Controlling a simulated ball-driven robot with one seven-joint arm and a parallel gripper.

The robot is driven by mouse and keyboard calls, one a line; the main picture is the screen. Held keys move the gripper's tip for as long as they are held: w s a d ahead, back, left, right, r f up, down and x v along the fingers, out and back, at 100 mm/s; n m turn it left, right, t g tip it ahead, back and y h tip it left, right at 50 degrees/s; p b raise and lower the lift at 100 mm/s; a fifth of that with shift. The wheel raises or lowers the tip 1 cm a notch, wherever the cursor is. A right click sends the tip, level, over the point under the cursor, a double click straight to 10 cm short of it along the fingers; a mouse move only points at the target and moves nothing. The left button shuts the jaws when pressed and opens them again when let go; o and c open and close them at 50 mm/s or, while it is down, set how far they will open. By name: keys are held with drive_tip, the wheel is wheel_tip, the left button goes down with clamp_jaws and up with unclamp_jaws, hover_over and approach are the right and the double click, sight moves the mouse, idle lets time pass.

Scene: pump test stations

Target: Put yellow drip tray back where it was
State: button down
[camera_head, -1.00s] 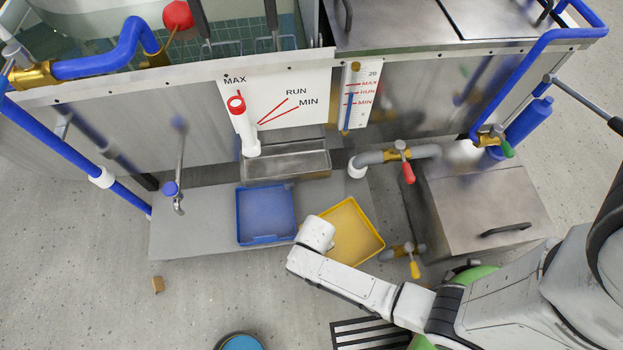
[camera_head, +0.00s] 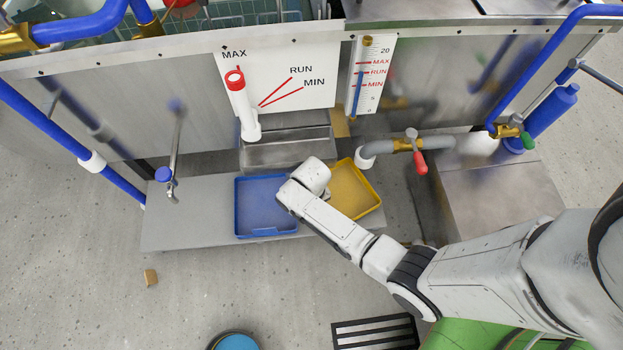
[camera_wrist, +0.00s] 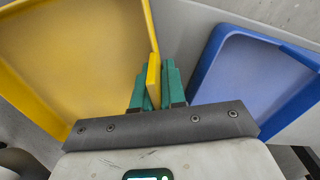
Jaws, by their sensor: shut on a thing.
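The yellow drip tray (camera_head: 354,188) is a shallow square tray, turned at an angle, over the right part of the grey platform in the head view. It fills the left of the wrist view (camera_wrist: 75,60). My gripper (camera_wrist: 157,85) has its green fingers shut on the tray's rim, at the side facing the blue tray. In the head view the wrist hides the fingers and that rim. The blue tray (camera_head: 265,230) lies on the platform just left of my gripper and also shows in the wrist view (camera_wrist: 255,85). I cannot tell whether the yellow tray touches the platform.
The grey platform (camera_head: 190,215) has free room left of the blue tray. A metal trough (camera_head: 285,152) stands behind the trays. A grey pipe with a red-handled valve (camera_head: 418,160) is to the right. A small brown block (camera_head: 150,277) lies on the floor.

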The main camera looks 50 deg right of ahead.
drive_tip(key=shift+f, duration=0.45)
drive_tip(key=shift+f, duration=0.1)
drive_tip(key=c, duration=1.2)
unclamp_jaws()
